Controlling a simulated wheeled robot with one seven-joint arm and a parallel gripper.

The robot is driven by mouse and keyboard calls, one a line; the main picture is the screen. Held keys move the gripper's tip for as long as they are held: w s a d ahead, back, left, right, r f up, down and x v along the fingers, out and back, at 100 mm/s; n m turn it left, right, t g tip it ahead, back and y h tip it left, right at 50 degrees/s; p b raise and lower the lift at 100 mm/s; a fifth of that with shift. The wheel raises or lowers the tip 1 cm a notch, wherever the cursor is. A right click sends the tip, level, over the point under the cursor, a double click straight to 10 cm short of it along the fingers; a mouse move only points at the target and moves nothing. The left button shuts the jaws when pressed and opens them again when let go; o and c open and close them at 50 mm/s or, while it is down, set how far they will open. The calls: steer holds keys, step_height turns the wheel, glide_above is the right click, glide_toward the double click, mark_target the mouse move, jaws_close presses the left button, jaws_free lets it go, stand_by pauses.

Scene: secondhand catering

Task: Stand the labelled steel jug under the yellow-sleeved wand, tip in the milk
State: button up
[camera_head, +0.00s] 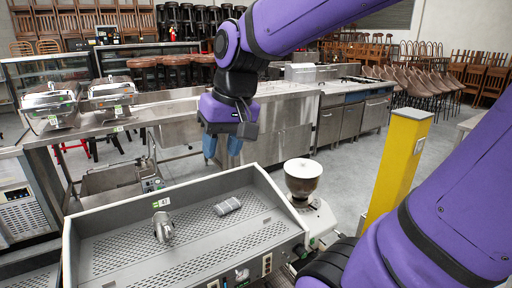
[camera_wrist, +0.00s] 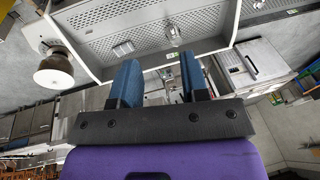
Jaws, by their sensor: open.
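A small steel jug (camera_head: 163,229) is on the perforated top of a grey machine (camera_head: 110,258), left of centre. A white and green label (camera_head: 162,203) shows at its upper edge. It seems to be the steel thing (camera_wrist: 172,36) near the top of the wrist view. My gripper (camera_head: 222,148) is open and empty, with blue fingers pointing down, above and behind the machine's back wall. In the wrist view its fingers (camera_wrist: 158,85) are spread apart, well short of the jug. I cannot make out the yellow-sleeved wand or any milk.
A grey folded or block-like item (camera_head: 228,206) lies right of the jug on the same top, which has raised walls. A yellow post (camera_head: 398,165) stands farther right. Steel counters (camera_head: 285,125) are behind.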

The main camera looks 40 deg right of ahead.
steer(key=s+d+r+n+t+h, duration=0.1)
steer(key=s+n+t, duration=0.1)
steer(key=s, duration=0.5)
steer(key=shift+s+d+r+t+h, duration=0.2)
steer(key=shift+s+d+t+h, duration=0.1)
steer(key=shift+d, duration=0.1)
